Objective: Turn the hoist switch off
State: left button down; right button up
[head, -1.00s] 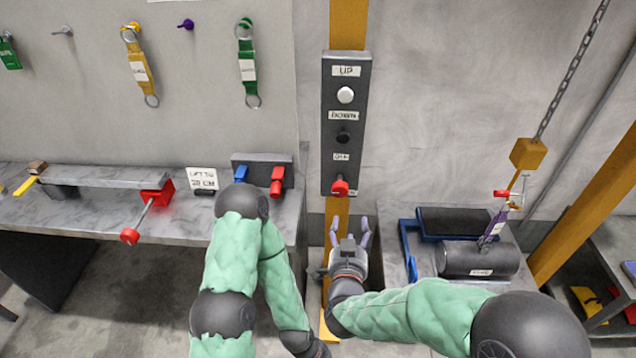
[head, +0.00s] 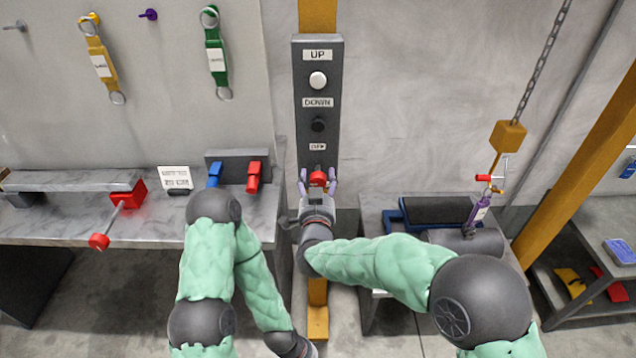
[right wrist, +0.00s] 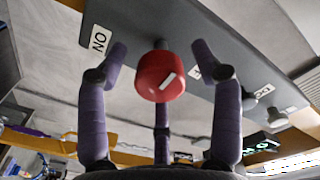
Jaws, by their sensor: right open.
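The hoist control panel (head: 318,80) is a tall dark box on a yellow post. It has a white UP button (head: 318,80), a black DOWN button (head: 318,124) and a red rotary switch (head: 318,178) at the bottom. My right gripper (head: 318,186) is open, its purple fingers either side of the red switch. In the right wrist view the red knob (right wrist: 160,77) with a white mark sits between the spread fingers, with visible gaps at both sides. An ON label (right wrist: 99,39) is beside it.
A workbench (head: 130,222) with a red-handled vise (head: 128,190) and a block with blue and red handles (head: 232,160) stands left. At right, a chain (head: 540,65) hangs above a dark cylinder (head: 485,243) on a stand. Wall slings (head: 217,60) hang upper left.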

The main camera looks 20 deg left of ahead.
jog(key=shift+w+a, duration=0.1)
jog(key=shift+w, duration=0.15)
jog(key=c, duration=1.2)
jog(key=shift+o, duration=0.2)
